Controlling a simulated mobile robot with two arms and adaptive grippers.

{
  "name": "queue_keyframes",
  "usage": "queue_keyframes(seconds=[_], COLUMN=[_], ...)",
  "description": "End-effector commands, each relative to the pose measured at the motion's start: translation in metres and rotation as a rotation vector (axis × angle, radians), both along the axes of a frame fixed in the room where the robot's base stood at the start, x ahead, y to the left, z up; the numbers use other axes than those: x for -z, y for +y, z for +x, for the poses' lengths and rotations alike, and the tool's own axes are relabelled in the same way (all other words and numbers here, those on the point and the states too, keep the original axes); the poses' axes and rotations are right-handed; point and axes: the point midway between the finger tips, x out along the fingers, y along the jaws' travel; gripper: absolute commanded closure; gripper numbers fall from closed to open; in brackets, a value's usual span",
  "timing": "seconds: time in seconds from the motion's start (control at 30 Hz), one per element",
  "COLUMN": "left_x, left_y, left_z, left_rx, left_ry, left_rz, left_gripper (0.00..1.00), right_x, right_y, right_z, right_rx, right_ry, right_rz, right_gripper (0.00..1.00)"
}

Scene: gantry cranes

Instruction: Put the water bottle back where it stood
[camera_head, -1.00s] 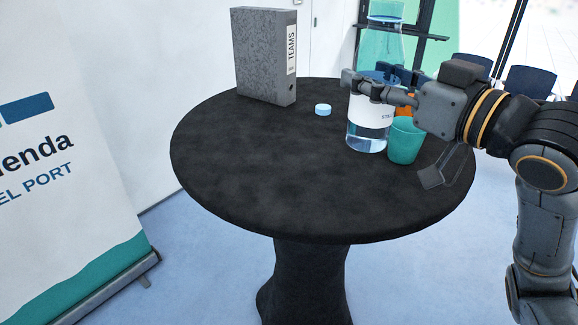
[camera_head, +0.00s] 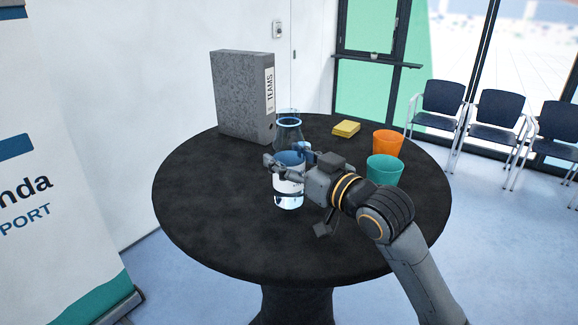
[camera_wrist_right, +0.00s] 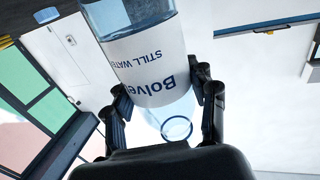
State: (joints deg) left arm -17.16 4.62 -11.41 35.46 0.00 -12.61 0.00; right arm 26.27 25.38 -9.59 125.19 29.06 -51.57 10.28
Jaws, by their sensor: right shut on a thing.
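The clear water bottle (camera_head: 289,188) has a white label and a blue tint, and it is upright over the middle of the black round table (camera_head: 215,235). My right gripper (camera_head: 285,161) comes from the right and is shut around it. I cannot tell whether its base touches the table. In the right wrist view the bottle (camera_wrist_right: 150,65) sits between the two fingers, with its "STILL WATER" label and round mouth ring showing. My left gripper is not in view.
A grey binder (camera_head: 240,95) stands at the back left. A yellow block (camera_head: 346,129), an orange cup (camera_head: 387,142) and a teal cup (camera_head: 384,169) are on the right side. The table's front left is clear. Dark chairs (camera_head: 442,97) stand beyond.

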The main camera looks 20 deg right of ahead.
Motion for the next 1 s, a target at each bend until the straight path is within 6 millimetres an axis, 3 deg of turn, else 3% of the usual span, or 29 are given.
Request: queue_keyframes(seconds=[0.2,0.6,0.63,0.7,0.73,1.0], left_x=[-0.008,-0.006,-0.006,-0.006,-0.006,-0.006], left_y=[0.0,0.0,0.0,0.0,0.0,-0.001], left_z=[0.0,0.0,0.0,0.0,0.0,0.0], left_rx=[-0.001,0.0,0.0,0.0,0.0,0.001], left_ry=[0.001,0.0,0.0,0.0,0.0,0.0], left_rz=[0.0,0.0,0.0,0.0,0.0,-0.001], left_gripper=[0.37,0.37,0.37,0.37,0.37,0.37], right_x=[0.021,0.026,0.026,0.025,0.025,0.025], right_y=[-0.001,-0.001,-0.001,-0.001,-0.001,-0.001], right_z=[-0.001,-0.001,-0.001,-0.001,-0.001,-0.001], right_rx=[0.001,0.001,0.001,0.001,0.001,0.001], right_ry=[0.0,-0.001,0.0,0.0,0.0,0.0], right_rz=[0.001,0.0,0.0,0.0,0.0,0.0], right_gripper=[0.84,0.84,0.39,0.25,0.21,0.21])
